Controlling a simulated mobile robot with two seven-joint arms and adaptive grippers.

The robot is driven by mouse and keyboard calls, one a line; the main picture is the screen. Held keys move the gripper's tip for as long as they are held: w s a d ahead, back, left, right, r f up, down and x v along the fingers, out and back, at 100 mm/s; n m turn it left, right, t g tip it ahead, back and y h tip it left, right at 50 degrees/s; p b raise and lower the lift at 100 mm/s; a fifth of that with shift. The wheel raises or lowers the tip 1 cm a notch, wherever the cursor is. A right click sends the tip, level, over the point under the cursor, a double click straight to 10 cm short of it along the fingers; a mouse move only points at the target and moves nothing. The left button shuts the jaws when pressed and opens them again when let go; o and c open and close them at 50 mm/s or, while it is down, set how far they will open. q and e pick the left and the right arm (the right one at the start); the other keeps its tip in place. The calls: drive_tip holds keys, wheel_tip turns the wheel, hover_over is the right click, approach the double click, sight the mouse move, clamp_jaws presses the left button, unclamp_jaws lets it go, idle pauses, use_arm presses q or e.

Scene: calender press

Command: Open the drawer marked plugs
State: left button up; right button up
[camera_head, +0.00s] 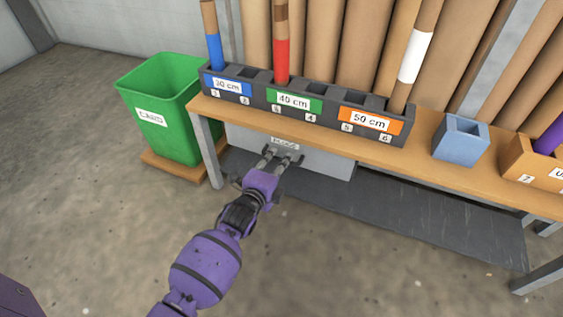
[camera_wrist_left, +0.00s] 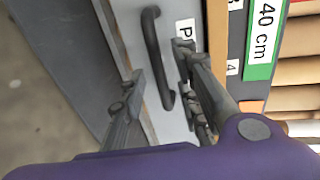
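The plugs drawer (camera_head: 325,165) has a light grey front below the bench top, and it looks closed. A dark bar handle (camera_wrist_left: 153,40) stands out from the drawer front. My left gripper (camera_head: 284,158) is at the drawer front, open. In the left wrist view its fingers (camera_wrist_left: 160,65) lie on either side of the handle, with gaps; I see no clear contact. My right gripper is not in view.
The wooden bench (camera_head: 415,163) carries a dark rack (camera_head: 325,118) with 30, 40 and 50 cm labels and several tubes. A blue box (camera_head: 460,140) stands to its right. A green bin (camera_head: 165,105) stands left of the bench. The floor in front is clear.

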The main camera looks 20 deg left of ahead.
use_arm(q)
drive_tip(key=shift+b+x, duration=0.35)
drive_tip(key=shift+x, duration=0.8)
drive_tip(key=shift+a, duration=0.1)
drive_tip(key=shift+c, duration=0.2)
clamp_jaws()
